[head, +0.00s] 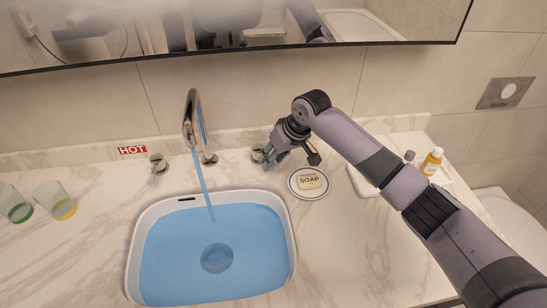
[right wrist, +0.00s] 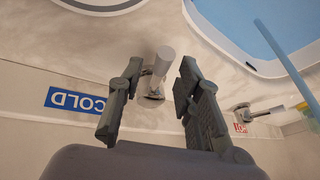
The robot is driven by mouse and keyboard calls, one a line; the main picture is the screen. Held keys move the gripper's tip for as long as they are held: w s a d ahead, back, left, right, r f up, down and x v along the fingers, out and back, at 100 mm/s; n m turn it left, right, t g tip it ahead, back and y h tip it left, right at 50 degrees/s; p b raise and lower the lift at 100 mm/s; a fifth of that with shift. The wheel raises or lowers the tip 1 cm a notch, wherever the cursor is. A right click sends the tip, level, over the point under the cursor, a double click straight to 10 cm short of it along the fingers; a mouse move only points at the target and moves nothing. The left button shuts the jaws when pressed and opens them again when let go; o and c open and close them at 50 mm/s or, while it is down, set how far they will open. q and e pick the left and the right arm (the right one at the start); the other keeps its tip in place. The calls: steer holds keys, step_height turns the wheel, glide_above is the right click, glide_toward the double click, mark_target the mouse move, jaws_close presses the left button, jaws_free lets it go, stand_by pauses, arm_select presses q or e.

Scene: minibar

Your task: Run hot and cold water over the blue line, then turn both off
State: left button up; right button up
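The white basin (head: 290,243) holds blue water (head: 185,260), and a blue stream (head: 202,180) falls into it from the chrome faucet (head: 191,112). I cannot make out a blue line on the basin. The hot handle (head: 157,163) is left of the faucet, below a red HOT label (head: 132,150). The cold handle (head: 257,154) is right of it; the right wrist view shows it (right wrist: 158,75) beside a blue COLD label (right wrist: 75,102). My right gripper (head: 278,152) is open, its fingers on either side of the cold handle with visible gaps. My left gripper is out of view.
A soap dish (head: 293,191) with soap (head: 310,182) sits right of the basin, near my right gripper. A tray (head: 362,184) with bottles stands further right. Two glasses (head: 62,203) stand at the left. A mirror (head: 250,45) hangs above. The counter between the glasses and basin is clear.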

steer(key=shift+f, duration=0.2)
jaws_close()
stand_by(0.3)
stand_by(0.5)
